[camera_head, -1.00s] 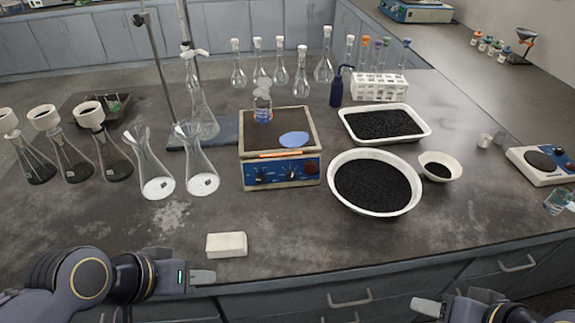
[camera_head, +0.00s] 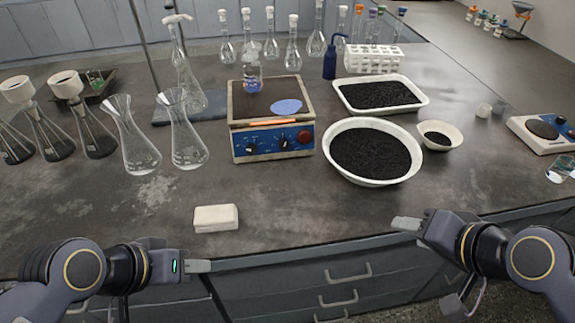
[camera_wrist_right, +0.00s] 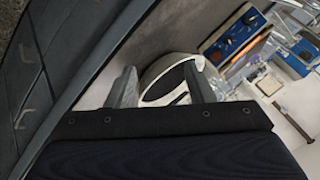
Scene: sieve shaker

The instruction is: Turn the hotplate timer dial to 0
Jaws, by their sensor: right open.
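The hotplate (camera_head: 270,110) stands mid-bench with a blue front panel that bears two dark dials and a red round part at the right. The left dial (camera_head: 250,147) and right dial (camera_head: 283,142) are too small to read. The hotplate also shows tilted in the right wrist view (camera_wrist_right: 232,38). My left gripper (camera_head: 200,266) is at the bench's front edge, below the white block, far from the dials; its jaws cannot be made out. My right gripper (camera_head: 405,223) is at the front edge, right of the hotplate and apart from it. In the right wrist view its fingers are apart and empty.
A white bowl of black grains (camera_head: 372,180) stands between my right gripper and the hotplate's right side. A white block (camera_head: 216,218) lies near the front edge. Glass flasks (camera_head: 186,150) stand left of the hotplate. The bench directly before the hotplate is clear.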

